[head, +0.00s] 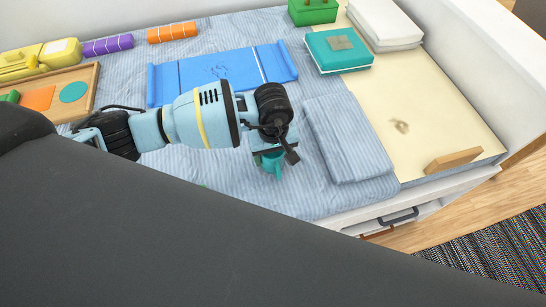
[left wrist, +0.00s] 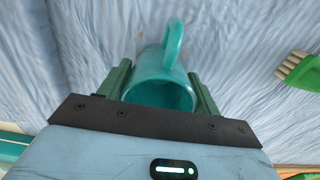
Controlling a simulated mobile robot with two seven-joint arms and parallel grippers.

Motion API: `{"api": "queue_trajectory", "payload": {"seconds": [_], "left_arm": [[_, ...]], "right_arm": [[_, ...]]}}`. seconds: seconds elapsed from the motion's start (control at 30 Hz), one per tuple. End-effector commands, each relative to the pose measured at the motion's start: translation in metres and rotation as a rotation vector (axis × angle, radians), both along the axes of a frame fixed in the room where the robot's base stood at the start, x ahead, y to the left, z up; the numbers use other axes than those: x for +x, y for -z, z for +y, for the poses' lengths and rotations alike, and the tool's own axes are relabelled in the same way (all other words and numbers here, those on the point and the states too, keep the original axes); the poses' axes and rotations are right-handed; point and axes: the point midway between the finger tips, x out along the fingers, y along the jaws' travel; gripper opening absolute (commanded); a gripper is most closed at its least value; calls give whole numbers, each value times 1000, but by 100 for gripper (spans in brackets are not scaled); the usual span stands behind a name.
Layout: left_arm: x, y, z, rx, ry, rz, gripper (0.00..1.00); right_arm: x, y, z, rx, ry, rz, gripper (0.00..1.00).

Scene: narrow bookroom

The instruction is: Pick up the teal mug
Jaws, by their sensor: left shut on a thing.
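The teal mug (left wrist: 159,67) sits between the two fingers of my left gripper (left wrist: 160,92) in the left wrist view. Its handle points away from the gripper and its open mouth faces the palm. In the head view, the left gripper (head: 275,160) is above the blue striped cloth, and part of the mug (head: 274,165) shows below it. The gripper is shut on the mug. I cannot tell whether the mug still touches the cloth. My right gripper is not in view.
A folded blue cloth (head: 345,135) lies just right of the gripper. A blue tray-like mat (head: 222,72), a teal box (head: 339,50) and a wooden shape board (head: 85,75) lie around. A green-handled brush (left wrist: 298,70) is near the mug. A wooden block (head: 453,160) lies far right.

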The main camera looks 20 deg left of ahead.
Motion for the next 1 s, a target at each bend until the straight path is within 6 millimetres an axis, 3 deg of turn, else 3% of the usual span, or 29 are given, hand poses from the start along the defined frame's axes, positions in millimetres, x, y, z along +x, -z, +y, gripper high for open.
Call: {"api": "queue_trajectory", "payload": {"seconds": [0.03, 0.1, 0.47, 0.77, 1.0], "left_arm": [[0, 0, 0, 0, 0, 0, 44], [0, 0, 0, 0, 0, 0, 35], [1, -5, 0, -1, 0, -2, 35], [1, -39, 0, 0, 1, -5, 35], [-14, -39, -60, -4, 8, 1, 35]], "right_arm": [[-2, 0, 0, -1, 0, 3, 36], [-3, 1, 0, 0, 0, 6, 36], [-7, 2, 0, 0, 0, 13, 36], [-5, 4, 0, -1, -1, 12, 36], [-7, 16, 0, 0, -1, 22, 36]]}}
